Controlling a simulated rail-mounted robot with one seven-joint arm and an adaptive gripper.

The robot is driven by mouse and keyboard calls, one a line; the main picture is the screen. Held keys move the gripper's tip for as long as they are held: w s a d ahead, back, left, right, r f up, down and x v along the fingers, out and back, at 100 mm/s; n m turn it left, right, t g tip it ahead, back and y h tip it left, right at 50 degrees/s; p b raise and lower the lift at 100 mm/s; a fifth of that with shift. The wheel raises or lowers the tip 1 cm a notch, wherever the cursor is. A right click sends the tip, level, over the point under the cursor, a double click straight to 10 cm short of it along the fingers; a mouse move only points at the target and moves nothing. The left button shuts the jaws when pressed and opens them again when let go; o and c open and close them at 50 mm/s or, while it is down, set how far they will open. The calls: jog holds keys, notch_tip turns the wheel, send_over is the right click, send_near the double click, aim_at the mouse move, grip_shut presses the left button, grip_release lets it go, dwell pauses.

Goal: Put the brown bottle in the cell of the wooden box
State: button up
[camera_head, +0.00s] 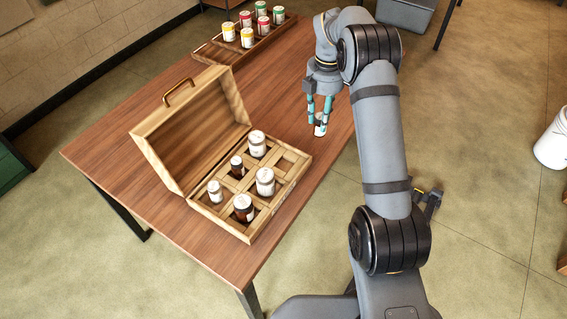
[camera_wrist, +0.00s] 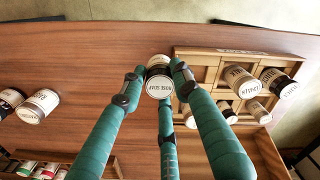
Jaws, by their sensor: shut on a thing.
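My gripper (camera_head: 319,112) hangs over the right part of the table, to the right of the wooden box. Its teal fingers are closed around a bottle (camera_wrist: 159,82) with a white, lettered top. Its body is mostly hidden by the fingers, with a little dark colour showing. The wooden box (camera_head: 277,213) stands open, with its lid tilted back to the left. Several white-topped bottles, some brown (camera_head: 243,210) and some white (camera_head: 265,182), stand in its cells. An empty cell (camera_head: 287,161) shows at the right; bare cells also show in the wrist view (camera_wrist: 197,69).
A wooden tray (camera_head: 222,55) with several colourful jars is at the table's far end. The table (camera_head: 135,180) is clear left of the box. A white bucket (camera_head: 552,140) stands on the floor at right.

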jog(key=shift+s+a+f+p, duration=0.45)
jog(key=shift+s+a+f, duration=0.4)
jog(key=shift+a+f, duration=0.85)
jog(key=shift+s+a+f+p, duration=0.5)
jog(key=shift+s+a+f, duration=0.35)
jog(key=shift+a+f, duration=0.9)
jog(key=shift+s+a+f+p, duration=0.45)
jog(key=shift+s+a+f, duration=0.4)
jog(key=shift+a+f, duration=0.85)
jog(key=shift+f, duration=0.2)
jog(key=o, duration=1.2)
jog(key=shift+r, duration=0.1)
jog(key=shift+c, duration=0.2)
jog(key=shift+o, duration=0.2)
notch_tip(320, 180, up, 12)
jog(key=b, duration=0.1)
jog(key=shift+r, duration=0.2)
